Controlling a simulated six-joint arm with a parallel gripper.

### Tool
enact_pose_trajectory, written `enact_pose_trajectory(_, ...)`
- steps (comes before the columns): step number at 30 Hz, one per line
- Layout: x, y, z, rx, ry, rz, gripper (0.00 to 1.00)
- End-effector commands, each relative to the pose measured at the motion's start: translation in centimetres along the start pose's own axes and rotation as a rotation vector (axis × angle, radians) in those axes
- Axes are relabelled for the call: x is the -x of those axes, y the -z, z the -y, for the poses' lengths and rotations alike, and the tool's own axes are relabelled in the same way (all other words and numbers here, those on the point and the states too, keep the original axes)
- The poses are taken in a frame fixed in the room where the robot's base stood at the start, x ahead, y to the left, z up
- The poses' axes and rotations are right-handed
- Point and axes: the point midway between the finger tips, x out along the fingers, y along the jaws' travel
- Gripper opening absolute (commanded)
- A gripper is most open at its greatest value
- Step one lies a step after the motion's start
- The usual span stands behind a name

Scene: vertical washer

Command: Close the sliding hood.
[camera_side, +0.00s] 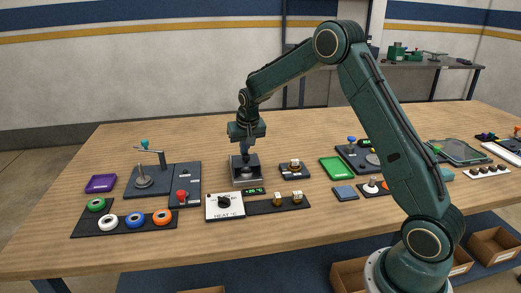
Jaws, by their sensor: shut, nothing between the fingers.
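My gripper (245,156) is shut and empty, pointing down at a small dark box-like unit (245,182) in the middle of the table. Its fingertips are at the unit's rear part; I cannot tell whether they touch it. The unit looks open at the top, with a pale round piece inside. The sliding hood is too small to make out for certain, and the gripper hides part of the unit's back.
A white HEAT panel (225,206) with a dark knob and a green display (254,191) lie just in front. Left are a lever press (147,180), a red-knobbed block (183,196) and coloured rings (97,205). Right are a block (292,169) and green tray (337,169).

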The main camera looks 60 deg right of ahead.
Motion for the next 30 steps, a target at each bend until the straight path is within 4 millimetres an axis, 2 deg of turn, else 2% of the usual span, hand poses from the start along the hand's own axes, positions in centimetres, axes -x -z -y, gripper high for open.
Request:
enact_pose_trajectory(6, 0.5, -1.5, 0.2, 0.0, -0.001, 0.001, 0.0)
enact_pose_trajectory(18, 0.4, -1.9, 0.3, 0.003, -0.001, 0.012, 0.0)
enact_pose_trajectory(26, 0.0, -1.2, 0.3, 0.003, -0.001, 0.012, 0.0)
enact_pose_trajectory(30, -0.2, -0.1, 0.2, 0.001, -0.001, 0.005, 0.0)
